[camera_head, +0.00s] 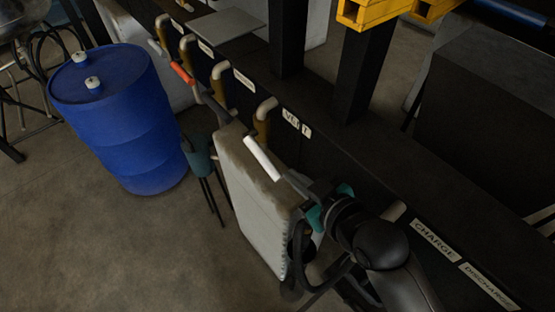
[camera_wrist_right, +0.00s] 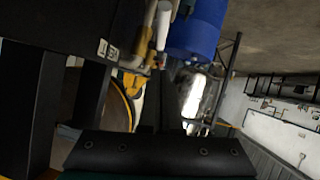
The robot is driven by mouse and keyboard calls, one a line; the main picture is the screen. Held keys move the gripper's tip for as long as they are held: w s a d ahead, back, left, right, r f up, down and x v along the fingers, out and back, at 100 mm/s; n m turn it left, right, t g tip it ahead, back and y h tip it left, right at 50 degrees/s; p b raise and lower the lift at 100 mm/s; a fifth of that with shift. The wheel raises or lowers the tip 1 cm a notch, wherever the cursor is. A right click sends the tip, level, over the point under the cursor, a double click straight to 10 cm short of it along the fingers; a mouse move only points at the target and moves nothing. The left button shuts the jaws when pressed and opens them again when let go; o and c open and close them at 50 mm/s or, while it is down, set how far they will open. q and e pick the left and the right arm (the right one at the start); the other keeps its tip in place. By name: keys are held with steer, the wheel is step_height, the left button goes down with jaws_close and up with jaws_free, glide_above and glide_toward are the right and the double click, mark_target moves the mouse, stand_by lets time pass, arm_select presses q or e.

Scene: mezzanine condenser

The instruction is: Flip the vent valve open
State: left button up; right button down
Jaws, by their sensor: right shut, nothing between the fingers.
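The VENT label (camera_head: 297,123) is on the dark bench front, beside a brown pipe with a pale bent top (camera_head: 264,117). Below it, a white grip (camera_head: 262,158) slants down to the right towards my right gripper (camera_head: 303,186); whether it is the vent valve's lever is unclear. The right gripper is shut and empty; its dark fingers point left, close to the white grip, and contact cannot be told.
An orange-red grip (camera_head: 182,73) lies farther up the bench. A blue drum (camera_head: 117,115) stands at left, and a stained white box (camera_head: 258,205) stands before the bench. Dark posts (camera_head: 364,75) rise behind. CHARGE (camera_head: 435,240) and DISCHARGE (camera_head: 487,286) labels are at right. Floor at lower left is clear.

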glide_above(267, 164)
steer(key=s+d, duration=0.1)
steer(key=s, duration=0.2)
step_height(267, 164, down, 5)
steer(key=shift+w+d+f, duration=0.15)
steer(key=shift+w+f, duration=0.05)
steer(key=shift+f, duration=0.75)
arm_select(q)
steer(key=shift+w+f, duration=0.15)
steer(key=shift+w, duration=0.15)
arm_select(e)
steer(key=shift+w+f, duration=0.3)
steer(key=shift+f, duration=0.4)
arm_select(q)
steer(key=shift+f, duration=0.1)
